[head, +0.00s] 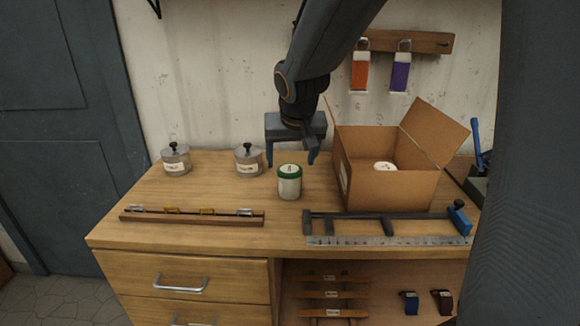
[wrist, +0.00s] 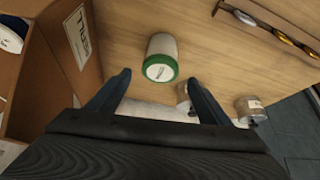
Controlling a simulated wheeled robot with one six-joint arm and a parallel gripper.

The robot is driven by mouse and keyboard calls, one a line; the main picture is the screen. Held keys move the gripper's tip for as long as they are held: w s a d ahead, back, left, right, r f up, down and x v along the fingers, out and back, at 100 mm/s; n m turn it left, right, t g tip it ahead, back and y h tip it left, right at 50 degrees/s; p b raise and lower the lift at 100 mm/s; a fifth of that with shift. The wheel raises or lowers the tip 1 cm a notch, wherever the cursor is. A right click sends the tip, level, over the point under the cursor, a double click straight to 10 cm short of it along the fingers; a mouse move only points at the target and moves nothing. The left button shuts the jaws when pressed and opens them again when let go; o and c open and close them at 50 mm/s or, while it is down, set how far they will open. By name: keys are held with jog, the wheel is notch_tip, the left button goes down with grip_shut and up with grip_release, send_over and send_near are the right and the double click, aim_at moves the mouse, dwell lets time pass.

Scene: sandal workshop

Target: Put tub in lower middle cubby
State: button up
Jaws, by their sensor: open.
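A white tub with a green lid (head: 289,185) stands upright on the workbench, near its middle. In the wrist view the tub (wrist: 161,60) shows just beyond the fingertips, between their lines. My gripper (head: 291,157) is open and empty, pointing down above and slightly behind the tub; its two blue fingers also show in the wrist view (wrist: 159,78). I see no gripper contact with the tub. No cubby is clearly identifiable; an open compartment (head: 385,275) shows under the bench top at right, cut off by the frame.
A cardboard box (head: 390,190) with open flaps holds a white round-topped item (head: 384,166). Two lidded grey tins (head: 176,162) (head: 248,161) stand left. A wooden rail (head: 190,217), a clamp (head: 385,218) and a steel ruler (head: 390,241) lie in front.

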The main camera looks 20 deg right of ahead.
jog(key=v, duration=0.6)
jog(key=shift+s, duration=0.1)
